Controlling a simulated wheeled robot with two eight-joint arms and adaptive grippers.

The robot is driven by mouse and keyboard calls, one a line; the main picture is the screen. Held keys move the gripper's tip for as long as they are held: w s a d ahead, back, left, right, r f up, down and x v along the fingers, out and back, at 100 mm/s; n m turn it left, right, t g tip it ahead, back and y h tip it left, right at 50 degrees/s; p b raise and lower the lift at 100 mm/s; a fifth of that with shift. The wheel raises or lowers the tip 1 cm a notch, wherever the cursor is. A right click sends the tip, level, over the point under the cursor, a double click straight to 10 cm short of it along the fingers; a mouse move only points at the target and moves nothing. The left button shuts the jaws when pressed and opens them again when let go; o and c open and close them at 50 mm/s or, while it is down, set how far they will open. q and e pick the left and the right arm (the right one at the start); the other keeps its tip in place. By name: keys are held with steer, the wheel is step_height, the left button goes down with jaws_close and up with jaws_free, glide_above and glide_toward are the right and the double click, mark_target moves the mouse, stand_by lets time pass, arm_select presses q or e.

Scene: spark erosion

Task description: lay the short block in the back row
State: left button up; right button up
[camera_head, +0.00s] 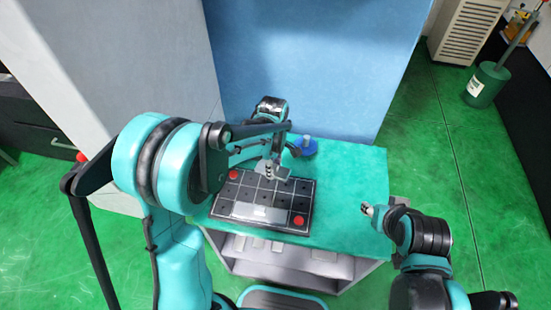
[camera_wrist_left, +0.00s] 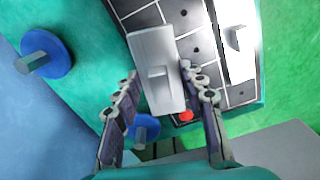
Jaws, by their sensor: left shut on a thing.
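A short grey block (camera_wrist_left: 150,45) with a raised grip on top is between the fingers of my left gripper (camera_wrist_left: 159,70). In the head view my left gripper (camera_head: 272,172) is shut on the block, over the back row of the black gridded tray (camera_head: 310,195). I cannot tell whether the block touches the tray. The tray also shows in the left wrist view (camera_wrist_left: 191,46), with a red dot near the block's end.
A longer pale block (camera_head: 250,212) lies in the tray's front row; its grip shows in the wrist view (camera_wrist_left: 236,38). A blue disc with a knob (camera_head: 308,147) stands behind the tray. The green table (camera_head: 355,180) is clear to the right. A blue wall (camera_head: 310,70) rises behind.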

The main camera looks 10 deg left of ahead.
mark_target(277, 165)
arm_select(q)
steer(key=shift+w+d+r+n, duration=0.2)
steer(key=shift+d+n, duration=0.35)
steer(key=shift+n, duration=0.65)
steer(key=shift+f+b, duration=2.6)
steer(key=shift+f, duration=1.3)
steer(key=o, duration=1.5)
steer(key=shift+r, duration=0.1)
step_height(277, 165, up, 11)
steer(key=p, duration=0.7)
steer(key=shift+p, duration=0.35)
